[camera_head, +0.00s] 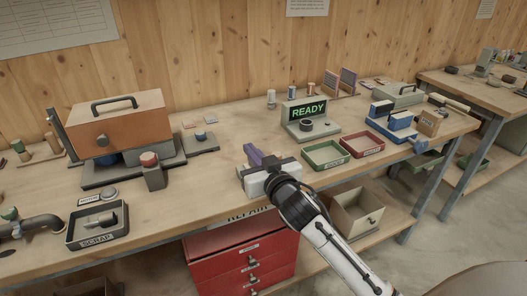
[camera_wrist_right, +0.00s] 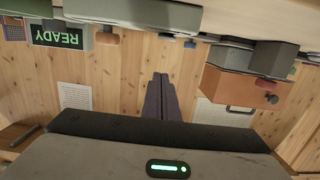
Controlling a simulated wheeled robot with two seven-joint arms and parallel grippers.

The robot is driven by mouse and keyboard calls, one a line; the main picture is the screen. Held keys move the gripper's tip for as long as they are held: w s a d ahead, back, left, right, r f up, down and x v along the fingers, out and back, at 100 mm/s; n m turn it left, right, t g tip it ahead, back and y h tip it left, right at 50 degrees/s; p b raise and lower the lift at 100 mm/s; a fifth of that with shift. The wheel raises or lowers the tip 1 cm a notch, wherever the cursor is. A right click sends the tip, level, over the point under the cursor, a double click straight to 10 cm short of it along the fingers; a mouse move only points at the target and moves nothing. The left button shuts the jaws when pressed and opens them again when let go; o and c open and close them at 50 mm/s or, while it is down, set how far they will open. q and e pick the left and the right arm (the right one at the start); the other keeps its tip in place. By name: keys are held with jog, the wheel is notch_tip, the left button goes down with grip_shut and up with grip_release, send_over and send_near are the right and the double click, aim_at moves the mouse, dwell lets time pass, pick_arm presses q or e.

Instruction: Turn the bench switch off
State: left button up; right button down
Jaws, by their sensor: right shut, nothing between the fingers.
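No part in view is labelled as the bench switch. A grey block with a red cap (camera_head: 152,172) stands at the front right of the orange-housed machine (camera_head: 117,121) and may be it; I cannot tell its on or off state. My right gripper (camera_head: 251,150) is shut and empty, its dark purple fingers together above the middle of the bench. It is right of the red-capped block and apart from it. In the right wrist view, the shut fingers (camera_wrist_right: 162,96) point at the wooden wall. My left gripper is not in view.
A unit with a green READY display (camera_head: 309,111) stands behind and right of my gripper. A red tray (camera_head: 362,151) and a green tray (camera_head: 325,163) lie right. A dark SCRAP tray (camera_head: 98,240) is at front left. The bench between it and my gripper is mostly clear.

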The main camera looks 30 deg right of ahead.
jog(key=r+v, duration=0.1)
jog(key=v, duration=0.6)
jog(key=shift+s+r, duration=0.25)
jog(key=shift+r, duration=0.2)
jog(key=s+a+f+n+g+y, duration=0.1)
jog(key=s+a+f+g, duration=0.2)
jog(key=s+f+g, duration=0.7)
jog(key=s+a+f+n+g+y, duration=0.1)
jog(key=s+a+f+n+g, duration=0.15)
jog(key=s+f, duration=0.5)
jog(key=s+a+f+n+g+y, duration=0.1)
jog(key=s+a+f, duration=0.25)
jog(key=s, duration=0.65)
jog(key=w+a+f+t+y, duration=0.1)
jog(key=w+a+f+t, duration=0.1)
jog(key=f, duration=0.4)
jog(key=w+a+f+t+y, duration=0.1)
jog(key=w+a+f+t, duration=0.1)
jog(key=f, duration=0.5)
jog(key=shift+a+t, duration=0.35)
jog(key=shift+t, duration=0.3)
jog(key=shift+m, duration=0.25)
